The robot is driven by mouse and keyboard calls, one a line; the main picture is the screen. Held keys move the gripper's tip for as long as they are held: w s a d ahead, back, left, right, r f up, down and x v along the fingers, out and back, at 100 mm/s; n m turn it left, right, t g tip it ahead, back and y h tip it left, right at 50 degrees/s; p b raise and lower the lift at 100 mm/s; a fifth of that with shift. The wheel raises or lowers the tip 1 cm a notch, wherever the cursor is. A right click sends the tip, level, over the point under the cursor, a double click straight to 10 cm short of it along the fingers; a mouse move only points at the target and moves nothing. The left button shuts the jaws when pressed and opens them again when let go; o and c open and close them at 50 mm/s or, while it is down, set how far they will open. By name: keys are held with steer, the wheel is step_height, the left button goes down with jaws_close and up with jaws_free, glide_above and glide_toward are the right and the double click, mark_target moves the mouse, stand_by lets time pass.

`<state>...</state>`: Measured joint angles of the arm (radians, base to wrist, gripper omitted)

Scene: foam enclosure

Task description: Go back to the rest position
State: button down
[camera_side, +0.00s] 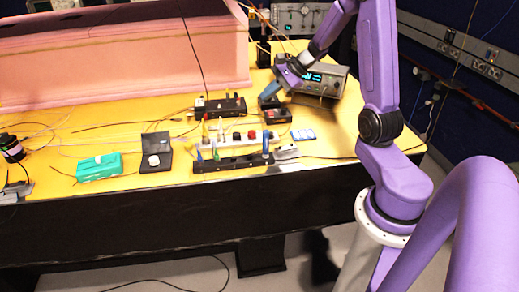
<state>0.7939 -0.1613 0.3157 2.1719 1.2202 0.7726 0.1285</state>
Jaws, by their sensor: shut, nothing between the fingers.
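My gripper (270,92) is at the end of the purple arm, over the back right part of the yellow table (110,118). Its blue fingertips point down and to the left, close to a small black box (276,115) with a red detail. I cannot tell whether the fingertips touch the box. The gripper is shut, and I see nothing held in it.
A grey instrument (325,80) with a lit display stands right behind the gripper. A black device (220,106), a rack (233,160) of coloured handles, a black block (156,152) and a green box (99,167) lie leftward. A pink foam enclosure (120,65) fills the back left.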

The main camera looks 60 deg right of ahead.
steer(key=s+a+n+g, duration=0.2)
steer(key=s+a+n, duration=0.25)
steer(key=a, duration=0.25)
steer(key=s+a+r+n+g+y, duration=0.1)
steer(key=s+a+n+g, duration=0.2)
steer(key=a+n, duration=0.35)
steer(key=s+a+n+g, duration=0.2)
steer(key=s+a+n, duration=0.2)
steer(key=a, duration=0.5)
steer(key=s+a+n+h, duration=0.1)
steer(key=s+n+h, duration=0.1)
steer(key=s+n, duration=0.6)
steer(key=s+a+r+n+h, duration=0.1)
steer(key=s+n+h, duration=0.2)
steer(key=s+n, duration=0.6)
steer(key=shift+s+a, duration=0.15)
steer(key=shift+a, duration=0.1)
steer(key=shift+r, duration=0.1)
